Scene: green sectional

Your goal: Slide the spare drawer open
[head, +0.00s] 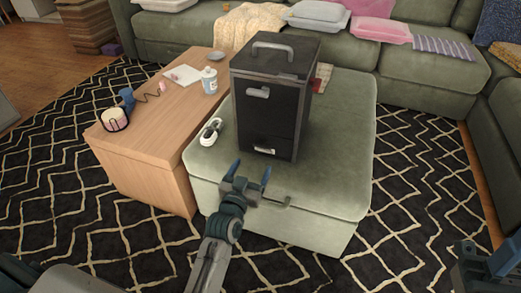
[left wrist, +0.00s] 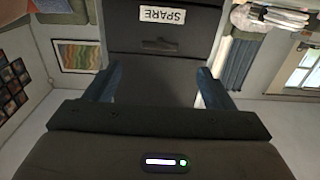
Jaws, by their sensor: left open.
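A dark box-shaped cabinet (head: 268,105) stands upright on the green ottoman, with a grey handle on its upper front and another on top. A small white label (head: 264,151) sits low on its front. In the left wrist view this label (left wrist: 162,15) reads SPARE, on a dark panel. My left gripper (head: 250,171) is open and empty, in front of the cabinet's lower front, its blue fingers pointing towards it. In the left wrist view the dark surface shows between the fingers (left wrist: 157,88). No drawer gap is clear. My right gripper (head: 484,265) shows partly at the lower right.
A grey bent bar (head: 276,202) shows right of my left gripper; whether it touches is unclear. A coiled white cable (head: 211,131) lies left of the cabinet. The wooden table (head: 150,160) holds a cup (head: 209,81) and a small drum-shaped item (head: 115,119). The ottoman (head: 340,130) is clear at right.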

